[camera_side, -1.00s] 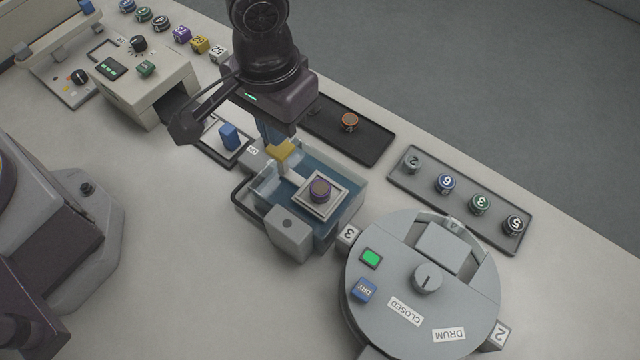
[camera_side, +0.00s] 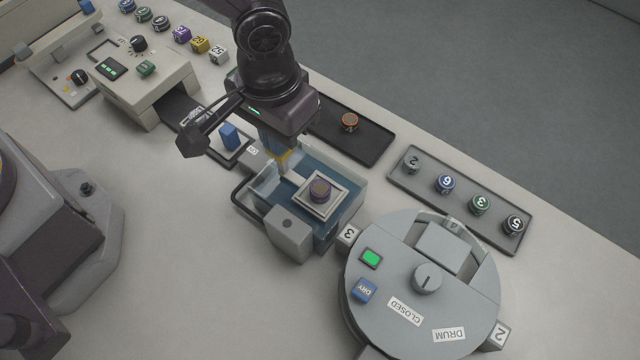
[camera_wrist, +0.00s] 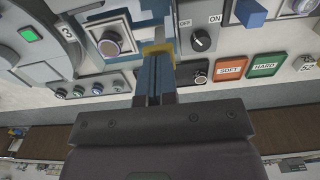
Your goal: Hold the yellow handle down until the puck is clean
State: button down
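The yellow handle (camera_side: 284,158) is at the back left of a clear bath (camera_side: 352,205) with blue liquid. My gripper (camera_side: 279,149) is directly over the handle, its blue fingers appearing to touch it from above. In the wrist view the fingers are close together and the handle (camera_wrist: 158,48) shows at their tips. The fingers look shut, with nothing seen between them. The puck (camera_side: 319,190) is purple-sided with a brownish top. It sits upright on a pale square holder (camera_side: 331,206) in the bath, and also shows in the wrist view (camera_wrist: 110,42).
A round grey drum (camera_side: 455,305) marked CLOSED stands right of the bath. A grey tray (camera_side: 460,205) with several numbered pucks lies behind it. A dark tray (camera_side: 375,148) holds an orange-topped puck. A blue block-shaped knob (camera_side: 229,137) stands close left of my gripper.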

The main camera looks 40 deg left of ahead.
jog(key=shift+f, duration=2.05)
dwell(2.8)
jog(key=shift+r, duration=3.1)
jog(key=shift+r, duration=2.5)
